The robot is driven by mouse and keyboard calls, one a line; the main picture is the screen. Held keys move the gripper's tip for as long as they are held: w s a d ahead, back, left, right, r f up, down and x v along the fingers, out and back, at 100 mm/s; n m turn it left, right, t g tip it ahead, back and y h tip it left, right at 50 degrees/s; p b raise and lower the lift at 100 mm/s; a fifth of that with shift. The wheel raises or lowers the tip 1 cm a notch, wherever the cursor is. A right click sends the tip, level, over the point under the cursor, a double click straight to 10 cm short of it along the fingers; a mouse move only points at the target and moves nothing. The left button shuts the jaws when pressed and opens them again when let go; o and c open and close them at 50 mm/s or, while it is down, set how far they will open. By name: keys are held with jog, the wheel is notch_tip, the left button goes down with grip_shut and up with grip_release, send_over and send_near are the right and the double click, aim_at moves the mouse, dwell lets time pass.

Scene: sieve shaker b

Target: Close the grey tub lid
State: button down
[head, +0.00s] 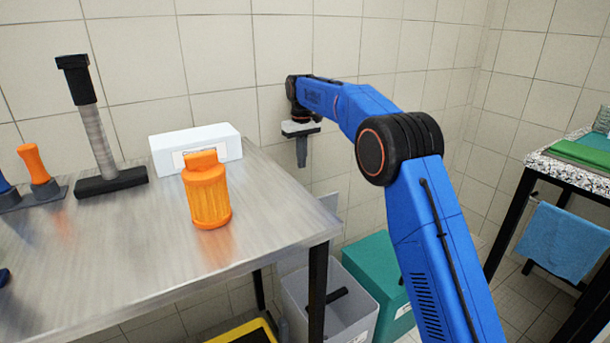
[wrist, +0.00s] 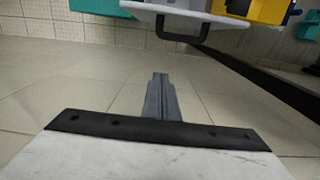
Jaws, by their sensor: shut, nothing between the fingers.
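The grey tub (head: 361,318) stands on the floor beyond the table's right end. Its top looks open in the head view, and a black bar or handle (head: 325,299) shows there. A pale grey panel (head: 332,208) rises behind the table corner, likely the raised lid, mostly hidden. My gripper (head: 302,163) is shut and empty, pointing down near the wall above the tub. Its fingers (wrist: 160,80) touch nothing.
A steel table (head: 130,245) holds an orange jar (head: 208,195), a white box (head: 222,145) and a black-headed stand (head: 97,125). A teal bin (head: 378,262) adjoins the tub; a yellow container (head: 235,335) is at the left. A speckled table (head: 565,175) stands right.

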jog(key=s+d+f, duration=0.2)
jog(key=s+f, duration=0.1)
jog(key=f, duration=0.7)
jog(key=shift+s, duration=0.15)
jog(key=shift+s+d, duration=0.1)
jog(key=shift+d, duration=0.05)
